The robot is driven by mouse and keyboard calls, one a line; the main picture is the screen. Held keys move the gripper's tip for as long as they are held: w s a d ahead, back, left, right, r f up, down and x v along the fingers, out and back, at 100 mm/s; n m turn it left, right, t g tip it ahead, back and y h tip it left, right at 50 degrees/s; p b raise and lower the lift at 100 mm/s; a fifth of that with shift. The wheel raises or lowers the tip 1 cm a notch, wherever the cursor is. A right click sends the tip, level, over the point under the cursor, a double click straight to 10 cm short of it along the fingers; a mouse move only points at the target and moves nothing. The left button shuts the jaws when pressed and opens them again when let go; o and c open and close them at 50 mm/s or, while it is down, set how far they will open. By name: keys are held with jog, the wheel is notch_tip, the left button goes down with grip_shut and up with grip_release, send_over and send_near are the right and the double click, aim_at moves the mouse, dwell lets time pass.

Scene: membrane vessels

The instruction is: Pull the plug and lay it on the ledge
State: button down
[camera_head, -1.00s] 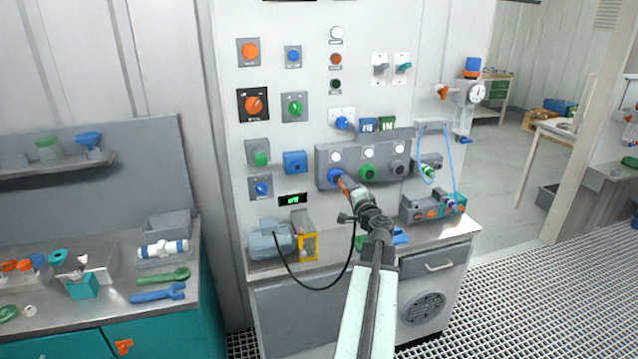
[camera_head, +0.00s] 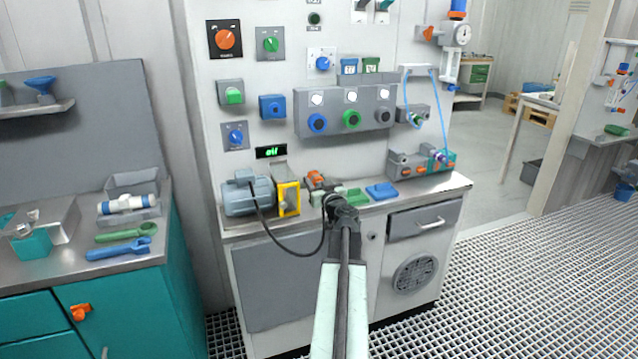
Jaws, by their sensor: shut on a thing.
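A black cable runs from the grey motor (camera_head: 248,195) and loops to the gripper. The plug is low over the metal ledge (camera_head: 445,184) on top of the white cabinet, near its left middle. I cannot tell whether it touches the ledge. The blue socket (camera_head: 317,123) on the grey socket box above is in plain view with nothing in it.
A yellow-framed block (camera_head: 288,197) stands just left of the gripper. A green pad (camera_head: 353,197) and a blue pad (camera_head: 382,191) lie to its right. A grey and teal block (camera_head: 425,163) stands at the right end. The ledge's front right is clear.

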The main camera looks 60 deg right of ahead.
jog(key=shift+f+b, duration=3.6)
jog(key=shift+b, duration=0.05)
jog(key=c, duration=0.7)
grip_release()
jog(key=shift+o, duration=0.2)
jog(key=v, duration=0.8)
